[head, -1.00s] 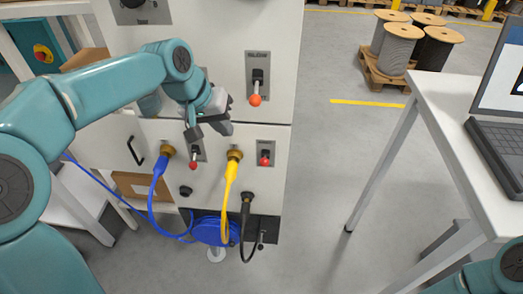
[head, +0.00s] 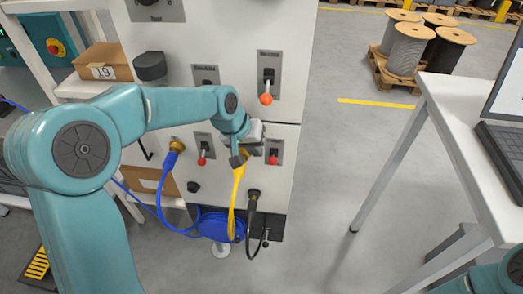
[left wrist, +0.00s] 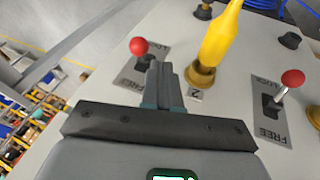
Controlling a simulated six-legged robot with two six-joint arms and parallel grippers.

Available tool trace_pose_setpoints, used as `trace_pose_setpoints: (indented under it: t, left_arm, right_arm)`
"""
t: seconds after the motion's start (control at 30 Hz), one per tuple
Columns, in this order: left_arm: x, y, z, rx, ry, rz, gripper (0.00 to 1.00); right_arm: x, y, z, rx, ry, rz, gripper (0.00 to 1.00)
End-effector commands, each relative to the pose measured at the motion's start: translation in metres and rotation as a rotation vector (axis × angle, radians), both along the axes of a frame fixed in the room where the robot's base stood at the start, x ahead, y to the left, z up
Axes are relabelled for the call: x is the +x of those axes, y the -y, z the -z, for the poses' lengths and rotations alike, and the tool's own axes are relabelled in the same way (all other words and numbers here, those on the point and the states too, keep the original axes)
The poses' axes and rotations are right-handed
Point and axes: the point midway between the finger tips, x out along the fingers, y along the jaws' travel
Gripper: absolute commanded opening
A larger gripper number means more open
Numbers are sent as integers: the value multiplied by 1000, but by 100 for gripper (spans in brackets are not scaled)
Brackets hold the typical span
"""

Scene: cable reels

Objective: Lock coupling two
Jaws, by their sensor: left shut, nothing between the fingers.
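The yellow cable's plug (head: 237,180) sits in a brass coupling (left wrist: 200,75) with a "2" mark beside it. A red-knobbed lever (head: 273,158) is right of it in the head view; in the left wrist view this lever (left wrist: 138,46) is left of the coupling. Its plate reads FREE, and the knob lies on the side away from that word. My left gripper (head: 238,160) is shut and empty. In the left wrist view its fingertips (left wrist: 165,68) show between this lever and the coupling; I cannot tell whether they touch anything. My right gripper is out of view.
Another red-knobbed lever (left wrist: 293,78) with LOCK and FREE marks is on the coupling's other side. A blue plug (head: 170,160) and a black cable (head: 252,215) are on the panel. An orange-knobbed lever (head: 266,98) is above. A table (head: 460,120) stands right, with clear floor between.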

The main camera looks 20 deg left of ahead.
Motion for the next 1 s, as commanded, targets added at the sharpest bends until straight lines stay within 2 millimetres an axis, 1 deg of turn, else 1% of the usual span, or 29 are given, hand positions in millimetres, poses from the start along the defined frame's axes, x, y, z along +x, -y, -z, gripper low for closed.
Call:
trace_pose_setpoints:
  t: [0.03,0.2,0.6,0.7,0.83,1.0]
  left_arm:
    - [1,6,3,1,-2,4,0]
    - [3,16,11,1,-2,2,0]
    - [3,17,12,0,1,0,0]
    - [3,17,14,3,10,0,0]
    - [1,17,18,11,37,1,0]
    - [0,17,16,16,58,-1,0]
  right_arm:
    - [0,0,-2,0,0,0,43]
    - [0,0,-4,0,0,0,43]
    - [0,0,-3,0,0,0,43]
    - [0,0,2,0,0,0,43]
    - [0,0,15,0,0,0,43]
    - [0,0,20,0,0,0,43]
